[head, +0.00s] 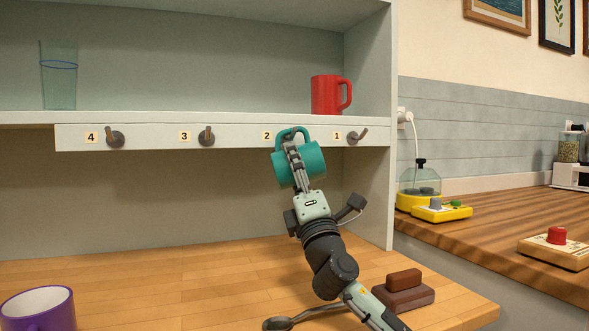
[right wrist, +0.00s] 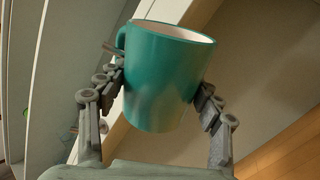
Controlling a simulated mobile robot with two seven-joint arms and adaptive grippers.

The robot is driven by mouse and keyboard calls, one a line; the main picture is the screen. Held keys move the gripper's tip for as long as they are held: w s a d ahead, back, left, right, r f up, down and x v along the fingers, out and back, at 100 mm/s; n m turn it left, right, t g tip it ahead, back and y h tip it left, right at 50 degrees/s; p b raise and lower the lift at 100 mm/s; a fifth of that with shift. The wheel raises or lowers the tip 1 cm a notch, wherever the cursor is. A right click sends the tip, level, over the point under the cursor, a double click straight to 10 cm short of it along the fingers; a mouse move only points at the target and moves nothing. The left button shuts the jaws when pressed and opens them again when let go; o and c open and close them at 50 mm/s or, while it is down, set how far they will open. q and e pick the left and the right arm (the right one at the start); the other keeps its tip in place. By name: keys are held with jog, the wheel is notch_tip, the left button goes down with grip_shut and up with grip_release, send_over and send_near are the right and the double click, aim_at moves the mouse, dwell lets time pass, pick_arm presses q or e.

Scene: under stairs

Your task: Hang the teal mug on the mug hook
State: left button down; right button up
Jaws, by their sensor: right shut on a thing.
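The teal mug (head: 312,168) is tilted in front of the hook rail, beside label 2, with its handle (head: 290,133) uppermost. My right gripper (head: 293,152) is shut on the mug. In the right wrist view the teal mug (right wrist: 167,78) sits between both fingers of the right gripper (right wrist: 161,80), its open rim up and its handle at the left. The hook by label 2 is mostly hidden behind the handle and fingers; I cannot tell whether the handle is around it. Hook 1 (head: 356,138), hook 3 (head: 206,137) and hook 4 (head: 114,138) are bare. My left gripper is out of view.
A red mug (head: 326,95) and a clear glass (head: 59,77) stand on the shelf above the rail (head: 235,140). A purple mug (head: 38,308), a spoon (head: 280,323) and brown blocks (head: 404,289) are on the wooden counter. The cabinet's side wall (head: 368,190) rises at the right.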

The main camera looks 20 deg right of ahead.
jog(key=o, duration=1.8)
jog(key=shift+c, duration=0.2)
jog(key=shift+o, duration=0.5)
jog(key=shift+o, duration=0.8)
jog(key=shift+s, duration=0.1)
jog(key=s+f+b, duration=0.1)
jog(key=s+f, duration=0.2)
jog(key=s, duration=0.5)
